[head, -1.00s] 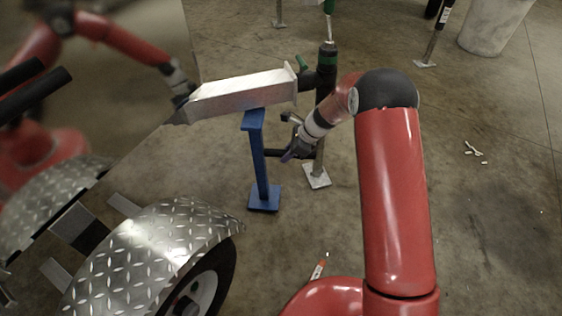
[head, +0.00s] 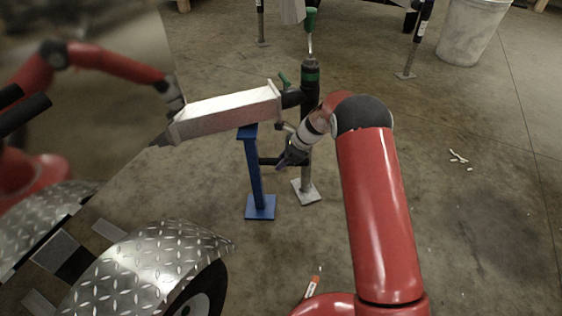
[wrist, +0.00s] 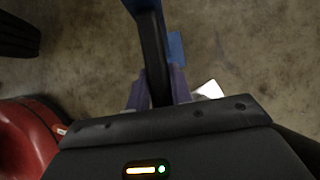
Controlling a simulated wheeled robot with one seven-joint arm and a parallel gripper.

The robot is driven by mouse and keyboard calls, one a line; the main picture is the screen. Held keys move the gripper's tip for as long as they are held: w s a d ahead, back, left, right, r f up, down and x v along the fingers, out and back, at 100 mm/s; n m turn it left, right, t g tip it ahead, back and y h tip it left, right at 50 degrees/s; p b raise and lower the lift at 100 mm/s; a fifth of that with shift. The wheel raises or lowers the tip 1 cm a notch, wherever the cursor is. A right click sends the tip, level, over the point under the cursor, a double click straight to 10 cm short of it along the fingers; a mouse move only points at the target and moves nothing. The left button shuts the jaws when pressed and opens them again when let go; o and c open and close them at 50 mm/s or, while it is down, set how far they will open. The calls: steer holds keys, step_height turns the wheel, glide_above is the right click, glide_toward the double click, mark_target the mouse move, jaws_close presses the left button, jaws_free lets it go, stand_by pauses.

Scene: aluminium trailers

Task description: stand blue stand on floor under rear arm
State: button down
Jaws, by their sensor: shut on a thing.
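The blue stand (head: 255,172) is upright, with a square blue foot plate low over or on the floor; I cannot tell which. Its top plate overlaps the underside of the silver rear arm (head: 225,114); contact there is unclear. My gripper (head: 285,160) is to the right of the stand's post, at a dark bar sticking out from it. In the wrist view, my gripper's purple-grey fingers (wrist: 157,92) are shut on this dark bar. Blue parts of the stand (wrist: 146,6) show above and beside it.
A dark jack (head: 309,100) with a green handle and a metal foot plate stands close right of my gripper. A diamond-plate fender (head: 150,265) with a wheel is at lower left. A white bucket (head: 472,30) stands far back. The floor at right is mostly clear.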

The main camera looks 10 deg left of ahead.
steer(key=shift+a, duration=0.15)
steer(key=c, duration=1.5)
jaws_free()
steer(key=shift+s+f, duration=0.15)
steer(key=shift+f, duration=0.2)
steer(key=shift+c, duration=0.2)
steer(key=shift+o, duration=1.4)
steer(key=shift+r, duration=0.1)
steer(key=shift+r, duration=0.1)
